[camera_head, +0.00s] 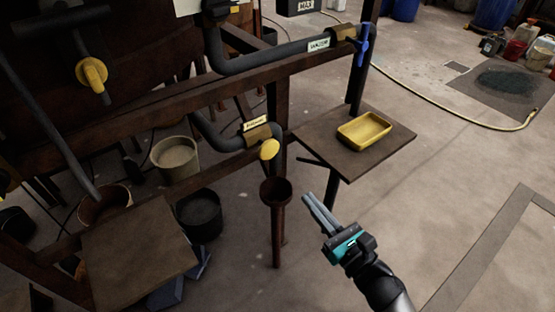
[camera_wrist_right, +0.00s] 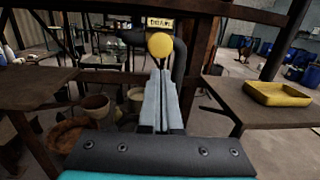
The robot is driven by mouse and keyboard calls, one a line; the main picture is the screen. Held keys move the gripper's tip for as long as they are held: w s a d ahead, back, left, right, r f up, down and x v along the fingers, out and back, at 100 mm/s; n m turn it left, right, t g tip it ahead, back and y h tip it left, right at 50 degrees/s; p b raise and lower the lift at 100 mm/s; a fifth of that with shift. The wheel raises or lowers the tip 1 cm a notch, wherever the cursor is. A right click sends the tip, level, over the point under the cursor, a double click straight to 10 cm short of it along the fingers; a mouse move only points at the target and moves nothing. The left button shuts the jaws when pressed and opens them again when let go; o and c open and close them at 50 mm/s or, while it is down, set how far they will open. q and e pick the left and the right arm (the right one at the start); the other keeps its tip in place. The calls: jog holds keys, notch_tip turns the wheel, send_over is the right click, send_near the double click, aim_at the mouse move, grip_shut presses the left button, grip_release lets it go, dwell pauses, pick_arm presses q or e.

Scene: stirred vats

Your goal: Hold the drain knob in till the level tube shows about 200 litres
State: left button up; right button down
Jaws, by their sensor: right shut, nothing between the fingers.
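The yellow drain knob (camera_head: 269,149) sits at the end of a dark pipe, beside a small label, above a rusty funnel (camera_head: 276,190) on a post. The knob also shows in the right wrist view (camera_wrist_right: 160,45), just beyond the fingertips, under a label reading drain. My right gripper (camera_head: 306,199) is shut and empty, to the right of the funnel and below the knob in the head view. It appears apart from the knob. In the right wrist view its fingers (camera_wrist_right: 161,74) point at the knob. I see no level tube. My left gripper is not in view.
A yellow tray (camera_head: 364,130) lies on a brown shelf (camera_head: 395,152) at the right. A blue-handled valve (camera_head: 363,44) is above it. Another yellow knob (camera_head: 91,75) is at upper left. Buckets (camera_head: 175,158) stand behind the frame.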

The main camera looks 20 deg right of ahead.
aim_at(270, 152)
jog(key=p+x, duration=0.1)
jog(key=x, duration=1.3)
jog(key=shift+w, duration=0.15)
jog(key=shift+b+x, duration=0.75)
jog(key=shift+x, duration=0.05)
jog(key=shift+a, duration=0.1)
jog(key=shift+r, duration=0.2)
dwell(0.4)
